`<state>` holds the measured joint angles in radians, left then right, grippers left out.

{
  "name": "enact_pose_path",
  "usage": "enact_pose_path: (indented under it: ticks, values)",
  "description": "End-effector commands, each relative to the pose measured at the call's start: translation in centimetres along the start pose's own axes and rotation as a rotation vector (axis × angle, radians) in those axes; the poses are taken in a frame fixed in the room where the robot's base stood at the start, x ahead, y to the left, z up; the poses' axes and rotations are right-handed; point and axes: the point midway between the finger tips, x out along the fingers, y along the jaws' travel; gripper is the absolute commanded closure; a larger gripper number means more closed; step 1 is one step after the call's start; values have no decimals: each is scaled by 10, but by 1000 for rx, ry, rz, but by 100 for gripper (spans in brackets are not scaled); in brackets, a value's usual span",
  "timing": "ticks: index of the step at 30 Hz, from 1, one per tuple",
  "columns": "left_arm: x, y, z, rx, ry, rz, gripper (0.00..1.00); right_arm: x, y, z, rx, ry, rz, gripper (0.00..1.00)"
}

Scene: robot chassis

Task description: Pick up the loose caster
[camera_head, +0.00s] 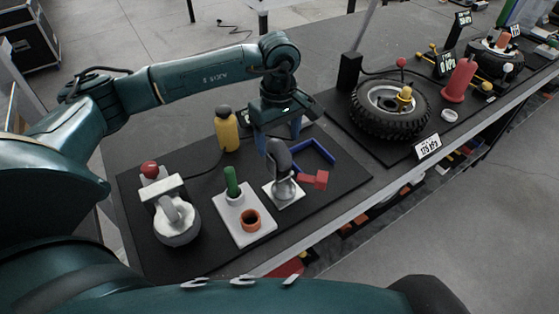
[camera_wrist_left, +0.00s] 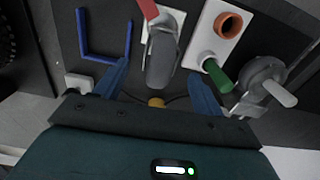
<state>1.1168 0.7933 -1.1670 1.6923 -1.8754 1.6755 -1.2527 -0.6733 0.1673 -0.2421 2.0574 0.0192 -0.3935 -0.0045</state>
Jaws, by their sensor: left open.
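The caster, a grey wheel in a metal fork (camera_head: 279,158), stands upright on a white plate (camera_head: 294,199) on the black mat. In the left wrist view the caster wheel (camera_wrist_left: 161,58) shows near the middle, between the lines of the two blue fingers. My left gripper (camera_head: 277,133) is open and empty, just behind and above the caster. Its blue fingers (camera_wrist_left: 160,88) are spread to either side of the wheel in the left wrist view. I cannot tell how far the fingertips are from the wheel. My right gripper is not in view.
Left are a white plate with green peg and orange ring (camera_head: 245,237), a yellow bottle (camera_head: 227,130) and a grey round device (camera_head: 176,222). A tyre (camera_head: 391,107) lies farther right.

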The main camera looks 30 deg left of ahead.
Motion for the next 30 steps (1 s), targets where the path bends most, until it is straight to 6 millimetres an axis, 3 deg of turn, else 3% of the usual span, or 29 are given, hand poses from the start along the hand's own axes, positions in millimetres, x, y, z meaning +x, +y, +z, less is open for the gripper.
enact_pose_path:
  ticks: [5, 13, 22, 30]
  values:
    - [12, -1, 2, 1, -2, -3, 31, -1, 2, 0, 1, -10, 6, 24]
    - [50, -1, 4, 0, -3, -1, 31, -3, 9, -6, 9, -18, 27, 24]
    - [57, 0, 4, 0, -1, 2, 31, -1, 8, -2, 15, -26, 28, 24]
    - [56, 0, 4, 0, -1, 2, 52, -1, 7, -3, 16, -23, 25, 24]
